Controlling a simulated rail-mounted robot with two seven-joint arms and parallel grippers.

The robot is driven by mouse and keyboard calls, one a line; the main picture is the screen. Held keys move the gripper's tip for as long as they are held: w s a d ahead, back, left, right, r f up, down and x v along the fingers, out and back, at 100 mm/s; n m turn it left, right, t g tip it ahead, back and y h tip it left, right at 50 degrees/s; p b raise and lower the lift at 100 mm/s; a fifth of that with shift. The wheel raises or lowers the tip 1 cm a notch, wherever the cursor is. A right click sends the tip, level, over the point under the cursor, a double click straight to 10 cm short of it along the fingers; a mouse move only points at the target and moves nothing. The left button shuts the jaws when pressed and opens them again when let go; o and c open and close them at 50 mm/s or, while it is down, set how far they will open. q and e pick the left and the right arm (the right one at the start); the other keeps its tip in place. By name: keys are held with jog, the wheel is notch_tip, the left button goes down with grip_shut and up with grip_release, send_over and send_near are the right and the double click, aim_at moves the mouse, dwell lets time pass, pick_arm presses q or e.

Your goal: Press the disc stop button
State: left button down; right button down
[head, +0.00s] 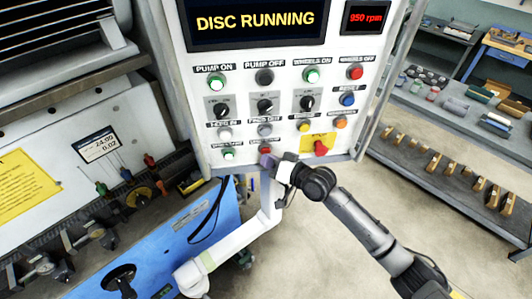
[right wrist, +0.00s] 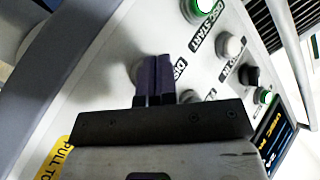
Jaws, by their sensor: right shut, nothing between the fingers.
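The control panel (head: 205,140) carries rows of buttons under a screen (head: 255,20) that reads "DISC RUNNING". My right gripper (head: 265,151) is shut and empty at the panel's bottom row. The green disc start button (head: 228,155) is just left of the gripper and shows lit in the right wrist view (right wrist: 203,7).
A red emergency knob (head: 321,148) on a yellow plate sits close right of my gripper. A speed display (head: 366,17) reads 950 rpm. A blue machine front (head: 150,245) is at lower left. Shelves with parts (head: 450,150) stand at right.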

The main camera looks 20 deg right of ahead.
jog(key=shift+w, duration=0.25)
dwell(0.7)
jog(key=shift+s+a+p, duration=0.15)
jog(key=shift+s+p, duration=0.6)
jog(key=shift+s, duration=0.15)
jog(key=s+p, duration=0.2)
jog(key=s+a+p, duration=0.1)
jog(key=s+p, duration=0.1)
jog(key=s, duration=0.1)
dwell(0.4)
